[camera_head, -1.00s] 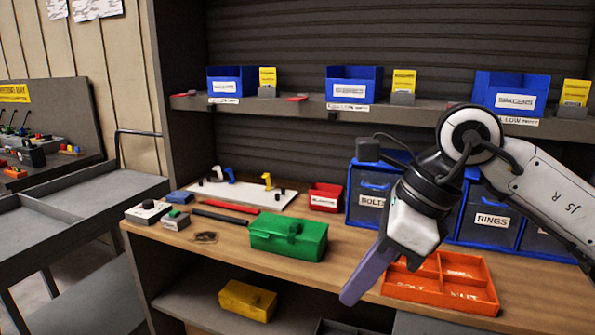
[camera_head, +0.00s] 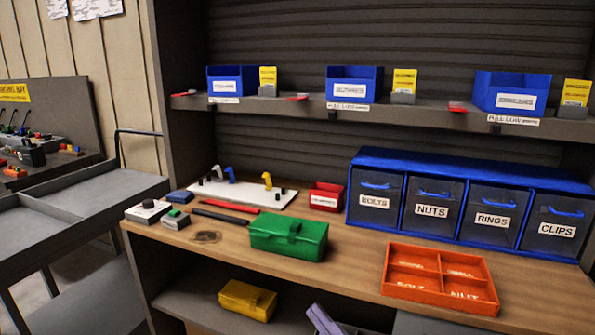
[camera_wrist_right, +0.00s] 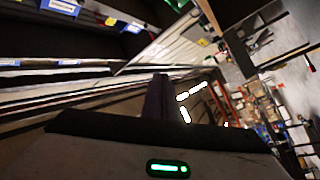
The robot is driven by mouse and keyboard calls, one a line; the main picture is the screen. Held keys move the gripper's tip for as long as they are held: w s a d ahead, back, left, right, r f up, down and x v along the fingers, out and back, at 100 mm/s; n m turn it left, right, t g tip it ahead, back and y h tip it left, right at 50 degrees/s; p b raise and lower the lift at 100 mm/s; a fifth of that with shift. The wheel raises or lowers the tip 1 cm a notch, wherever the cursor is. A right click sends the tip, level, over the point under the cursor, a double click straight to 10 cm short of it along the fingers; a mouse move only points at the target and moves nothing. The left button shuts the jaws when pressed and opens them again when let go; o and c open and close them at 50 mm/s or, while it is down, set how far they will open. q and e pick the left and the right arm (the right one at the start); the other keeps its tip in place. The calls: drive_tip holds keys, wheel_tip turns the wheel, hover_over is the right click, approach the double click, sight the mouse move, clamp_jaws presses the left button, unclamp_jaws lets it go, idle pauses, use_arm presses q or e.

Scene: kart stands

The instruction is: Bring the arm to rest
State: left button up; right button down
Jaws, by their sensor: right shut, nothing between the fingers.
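My right gripper (camera_head: 322,318) shows only as purple fingers at the bottom edge of the head view, below the front edge of the workbench (camera_head: 345,285). The rest of my right arm is out of that view. In the right wrist view the purple fingers (camera_wrist_right: 158,96) are together, with nothing between them. The gripper is apart from the objects on the bench. My left gripper is not in view.
On the bench are a green box (camera_head: 290,236), an orange divided tray (camera_head: 440,312), a blue drawer unit (camera_head: 450,163) and a red bin (camera_head: 325,197). Blue bins (camera_head: 355,75) stand on the shelf. A yellow box (camera_head: 247,299) sits below. A grey cart (camera_head: 75,215) stands left.

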drive_tip(key=s+d+f+m+g+h, duration=0.1)
drive_tip(key=d+f+m+h, duration=0.25)
drive_tip(key=f, duration=0.25)
drive_tip(key=s+d+f+m+h, duration=0.2)
drive_tip(key=f+m+h, duration=0.15)
drive_tip(key=f, duration=0.35)
drive_tip(key=s+d+f+m+g+h, duration=0.1)
drive_tip(key=s+d+f+m+g, duration=0.2)
drive_tip(key=s+f, duration=0.6)
drive_tip(key=s+d+f+m+g+h, duration=0.2)
drive_tip(key=s+d+f+m+g, duration=0.1)
drive_tip(key=s+f, duration=0.6)
wheel_tip(320, 180, down, 3)
drive_tip(key=shift+s+d+r+m+g+h, duration=0.15)
drive_tip(key=shift+d+m+g+h, duration=0.3)
drive_tip(key=shift+g, duration=0.45)
